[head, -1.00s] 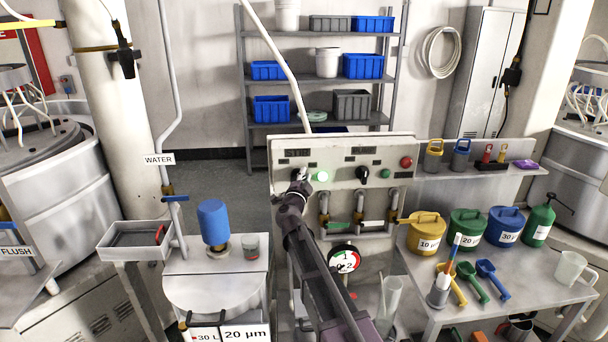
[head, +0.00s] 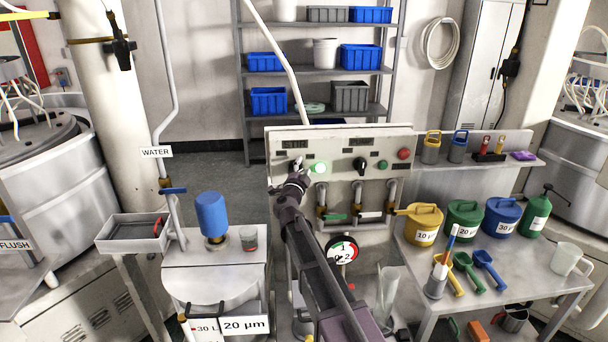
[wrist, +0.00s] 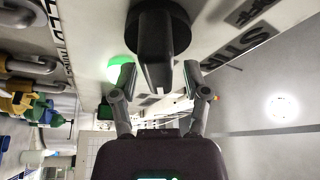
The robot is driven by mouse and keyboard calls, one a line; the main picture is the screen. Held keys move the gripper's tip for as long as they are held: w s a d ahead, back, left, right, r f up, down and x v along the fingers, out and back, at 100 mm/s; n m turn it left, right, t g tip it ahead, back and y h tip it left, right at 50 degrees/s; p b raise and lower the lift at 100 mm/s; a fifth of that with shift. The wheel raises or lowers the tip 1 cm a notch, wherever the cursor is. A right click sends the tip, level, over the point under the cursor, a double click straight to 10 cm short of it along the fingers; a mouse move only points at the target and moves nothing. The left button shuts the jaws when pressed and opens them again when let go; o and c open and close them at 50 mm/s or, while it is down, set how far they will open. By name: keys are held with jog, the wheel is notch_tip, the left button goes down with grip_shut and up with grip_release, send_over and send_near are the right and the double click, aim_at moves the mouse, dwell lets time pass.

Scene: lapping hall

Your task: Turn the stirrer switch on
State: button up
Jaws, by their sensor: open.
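The stirrer switch is a black rotary knob (wrist: 160,40) with a raised bar handle, on the panel beside lettering that looks like STIR. In the wrist view the bar points down the picture, towards my gripper. My gripper (wrist: 157,76) is open, with one finger on each side of the bar and small gaps visible; contact cannot be told. In the head view my gripper (head: 298,172) is at the left part of the control panel (head: 340,143) and mostly hides the knob. A lit green lamp (head: 320,167) is just right of it; its glow also shows in the wrist view.
A second black knob (head: 360,164), a dark green button (head: 383,165) and a red button (head: 404,154) are further right on the panel. Pipes with valves (head: 342,205) and a pressure gauge (head: 342,250) are below.

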jog(key=shift+n, duration=0.5)
jog(key=n+y, duration=0.1)
jog(key=n, duration=0.1)
jog(key=n+t+y+b, duration=0.1)
jog(key=n, duration=0.1)
jog(key=a+r+n+t+y, duration=0.1)
jog(key=n, duration=0.2)
jog(key=shift+b, duration=0.4)
jog(key=n+y, duration=0.1)
jog(key=n, duration=0.1)
jog(key=n+y, duration=0.1)
jog(key=n, duration=0.2)
jog(key=a+n+t+y, duration=0.1)
jog(key=n+y, duration=0.1)
jog(key=n, duration=0.1)
jog(key=shift+s+r+b, duration=0.1)
jog(key=shift+b, duration=0.2)
jog(key=a+b+v, duration=0.1)
jog(key=b+v, duration=0.5)
jog(key=v, duration=0.8)
jog(key=s+d+f+n+g, duration=0.1)
jog(key=s+d+f+g, duration=0.1)
jog(key=f+g, duration=0.4)
jog(key=s+d+f+n+g+y+b, duration=0.1)
jog(key=s+d+f+g, duration=0.2)
jog(key=f, duration=1.1)
jog(key=shift+s+d+g+y, duration=0.2)
jog(key=shift+d+g+y, duration=0.1)
jog(key=shift+d+g, duration=1)
jog(key=shift+a, duration=0.25)
